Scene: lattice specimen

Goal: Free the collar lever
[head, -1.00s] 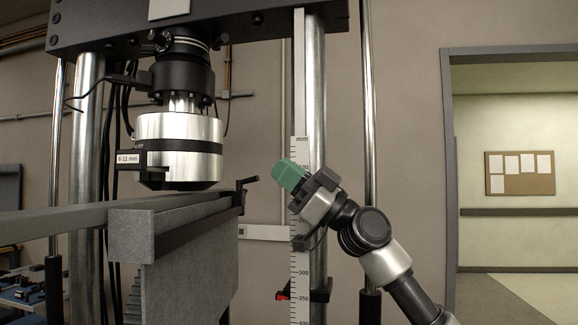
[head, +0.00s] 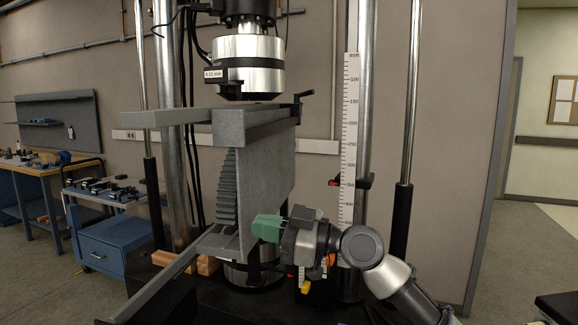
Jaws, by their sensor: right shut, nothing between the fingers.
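My right gripper (head: 266,228) has green fingertips and is shut and empty. It is low in front of the grey specimen (head: 266,175), near its lower right edge; I cannot tell if it touches. A black collar-like clamp with a red tip (head: 352,182) sits at the ruled column, above and right of the gripper. A small black lever (head: 304,94) sticks out at the right end of the upper grey beam (head: 240,122). Orange and yellow parts (head: 305,287) show behind and below the gripper, partly hidden by it. I cannot tell which part is the collar lever. My left gripper is out of view.
A silver load cell (head: 248,66) hangs above the specimen. A white ruler (head: 350,130) runs down beside the right column. Wood blocks (head: 207,265) lie at the lower left of the specimen. A blue cart (head: 110,245) and workbench (head: 45,170) stand at left.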

